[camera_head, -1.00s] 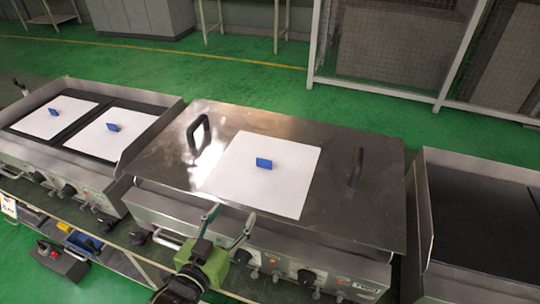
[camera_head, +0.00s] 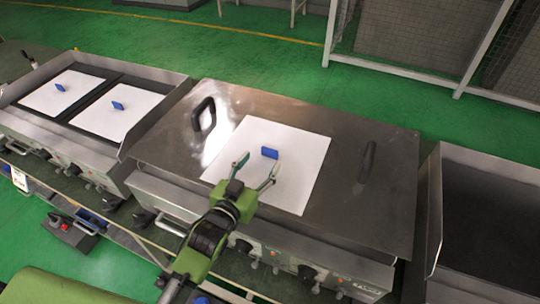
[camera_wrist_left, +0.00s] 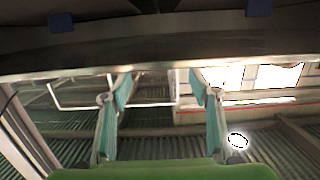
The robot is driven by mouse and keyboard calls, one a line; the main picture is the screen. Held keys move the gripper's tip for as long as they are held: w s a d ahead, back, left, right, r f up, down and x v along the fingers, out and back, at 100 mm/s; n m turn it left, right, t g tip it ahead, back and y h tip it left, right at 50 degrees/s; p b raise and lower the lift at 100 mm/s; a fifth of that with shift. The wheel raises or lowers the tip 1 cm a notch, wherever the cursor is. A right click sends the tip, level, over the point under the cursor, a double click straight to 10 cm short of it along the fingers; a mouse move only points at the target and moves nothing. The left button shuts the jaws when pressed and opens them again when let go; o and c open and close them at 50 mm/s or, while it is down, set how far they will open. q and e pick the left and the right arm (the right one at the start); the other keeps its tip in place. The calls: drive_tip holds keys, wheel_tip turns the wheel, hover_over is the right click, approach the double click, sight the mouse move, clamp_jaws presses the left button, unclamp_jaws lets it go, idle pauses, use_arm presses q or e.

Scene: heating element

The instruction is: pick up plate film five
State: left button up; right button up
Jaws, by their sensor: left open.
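A white square film (camera_head: 305,185) with an upright blue grip tab (camera_head: 269,153) lies on the steel lid of the middle heating unit. Two more white films, (camera_head: 63,92) and (camera_head: 118,112), each with a blue tab, lie on the dark plates of the left unit. No number shows on any film. My left gripper (camera_head: 257,167) is open and empty, its fingers over the near part of the middle film, just short of its tab. In the left wrist view its teal fingers (camera_wrist_left: 160,88) stand apart with nothing between them. My right gripper is not in view.
The steel lid (camera_head: 355,130) has two black handles, one left (camera_head: 203,114) and one right (camera_head: 366,162) of the film. Another dark-plated unit (camera_head: 490,215) stands at the right. Knobs line the front panels.

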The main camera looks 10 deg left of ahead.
sight(269, 151)
use_arm(q)
drive_tip(key=p+x, duration=0.1)
drive_tip(key=x, duration=0.4)
drive_tip(key=shift+f, duration=0.15)
drive_tip(key=c, duration=1.2)
